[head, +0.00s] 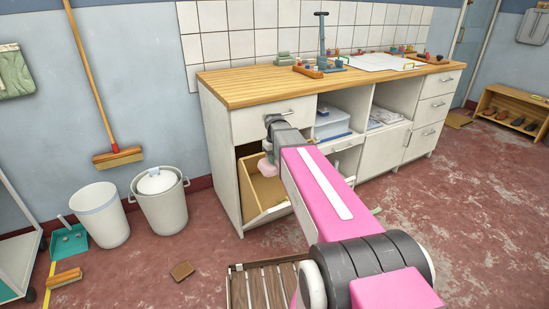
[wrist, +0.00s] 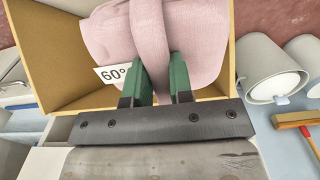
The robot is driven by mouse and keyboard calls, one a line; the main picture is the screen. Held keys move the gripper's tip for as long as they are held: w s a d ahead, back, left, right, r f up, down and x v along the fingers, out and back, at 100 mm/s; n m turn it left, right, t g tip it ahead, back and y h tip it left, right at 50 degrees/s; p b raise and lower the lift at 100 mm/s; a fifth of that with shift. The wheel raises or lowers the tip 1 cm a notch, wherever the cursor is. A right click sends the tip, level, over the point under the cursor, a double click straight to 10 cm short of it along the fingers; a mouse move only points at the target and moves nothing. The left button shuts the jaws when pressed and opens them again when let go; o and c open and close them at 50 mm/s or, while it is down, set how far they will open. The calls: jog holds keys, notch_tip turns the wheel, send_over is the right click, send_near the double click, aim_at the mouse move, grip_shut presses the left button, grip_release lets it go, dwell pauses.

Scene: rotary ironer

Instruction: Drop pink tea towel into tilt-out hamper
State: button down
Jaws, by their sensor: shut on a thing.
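The pink tea towel (wrist: 110,42) is gripped between the green fingers of my gripper (wrist: 165,75), and part of it bunches up between them. In the wrist view the towel hangs over the opening of the tilt-out hamper (wrist: 42,75), whose tan wooden walls surround it. A "60°" label (wrist: 112,74) shows beside the fingers. In the head view the hamper (head: 267,193) is tilted out from the white cabinet. My gripper (head: 268,158) is at its upper part, with a bit of pink towel (head: 265,168) showing. I cannot tell whether the towel touches the hamper's bottom.
A white bin (head: 100,215) and a lidded bin (head: 160,203) stand left of the cabinet. A slatted wooden thing (head: 262,286) lies on the floor in front. The wooden worktop (head: 260,88) is above the hamper. Floor to the right is open.

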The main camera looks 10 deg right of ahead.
jog(key=c, duration=0.9)
grip_release()
jog(key=shift+r, duration=0.1)
notch_tip(320, 180, up, 11)
jog(key=shift+f, duration=0.2)
